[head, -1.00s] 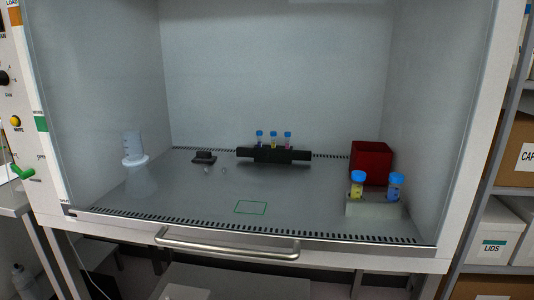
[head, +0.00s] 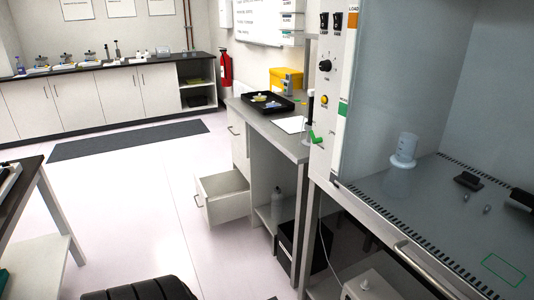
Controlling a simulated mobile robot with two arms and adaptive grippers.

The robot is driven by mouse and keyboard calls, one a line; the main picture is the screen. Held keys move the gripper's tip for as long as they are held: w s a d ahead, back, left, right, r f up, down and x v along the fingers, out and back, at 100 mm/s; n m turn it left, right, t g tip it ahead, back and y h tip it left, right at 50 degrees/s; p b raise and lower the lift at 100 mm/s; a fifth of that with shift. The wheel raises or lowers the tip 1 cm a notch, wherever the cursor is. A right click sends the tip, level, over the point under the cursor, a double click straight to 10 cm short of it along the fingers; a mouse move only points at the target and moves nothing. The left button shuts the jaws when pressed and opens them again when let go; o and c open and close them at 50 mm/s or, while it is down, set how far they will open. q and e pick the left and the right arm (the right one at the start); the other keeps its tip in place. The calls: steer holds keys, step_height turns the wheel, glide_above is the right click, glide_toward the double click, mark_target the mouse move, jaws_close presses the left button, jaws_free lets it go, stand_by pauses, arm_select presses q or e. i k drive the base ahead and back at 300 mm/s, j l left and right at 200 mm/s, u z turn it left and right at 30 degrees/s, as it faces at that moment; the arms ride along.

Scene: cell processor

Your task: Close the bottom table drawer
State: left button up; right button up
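The bottom table drawer (head: 225,207) is white and stands pulled out from the desk on the left of the cabinet, low near the floor. Its inside shows from above and looks empty. A small handle (head: 197,201) sits on its front face. The drawer front above it, with its own handle (head: 233,130), looks shut. Neither of my grippers shows in the head view.
The desk (head: 270,125) bears a black tray (head: 267,103) and a yellow box (head: 286,78). The glass-fronted cabinet with its front bar (head: 425,268) fills the right side. A dark table (head: 20,185) stands at the left. Open floor (head: 140,195) lies between.

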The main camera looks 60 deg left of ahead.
mark_target(237, 191)
steer(key=u, duration=2.35)
steer(key=i+z, duration=0.1)
steer(key=z, duration=0.4)
steer(key=i+j+z, duration=0.35)
steer(key=i+j, duration=0.2)
steer(key=i+j+z, duration=0.35)
steer(key=i+j, duration=0.25)
steer(key=j, duration=0.2)
